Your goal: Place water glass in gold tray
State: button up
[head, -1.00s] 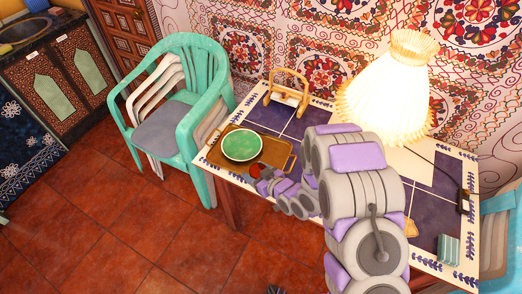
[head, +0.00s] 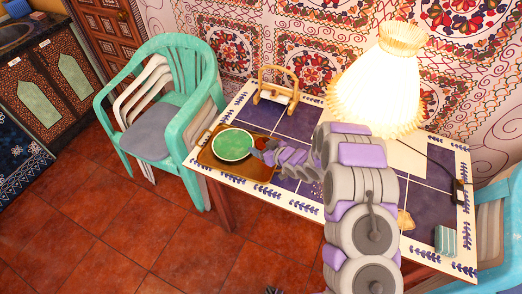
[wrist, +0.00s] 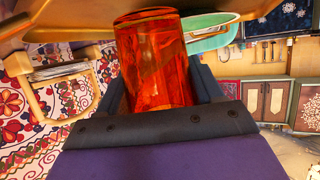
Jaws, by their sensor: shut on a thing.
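The water glass (wrist: 155,65) is a translucent orange-red tumbler. In the wrist view it sits between the dark fingers of my gripper (wrist: 160,85), which is shut on it. In the head view my gripper (head: 258,153) is over the right part of the gold tray (head: 256,173), beside the green bowl (head: 232,144). The tray lies on the tiled table and holds the bowl. In the wrist view the tray's tan surface (wrist: 70,16) is close to the glass; I cannot tell whether they touch.
A lit lamp (head: 378,92) stands at the table's back right. A wooden frame-like holder (head: 278,86) stands behind the tray. Stacked chairs (head: 165,100) are left of the table (head: 300,206). Small blue-green coasters (head: 445,240) lie at the right.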

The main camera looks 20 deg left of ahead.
jog(key=shift+a+f, duration=0.2)
jog(key=shift+f, duration=1.05)
jog(key=shift+r, duration=0.15)
jog(key=shift+c, duration=0.6)
jog(key=o, duration=1.2)
jog(key=shift+d, duration=0.15)
jog(key=shift+d+r, duration=0.1)
jog(key=p+v, duration=0.1)
jog(key=v, duration=1)
jog(key=shift+s+d+r+p, duration=0.1)
jog(key=shift+s+d+p, duration=0.15)
jog(key=shift+s+p, duration=0.05)
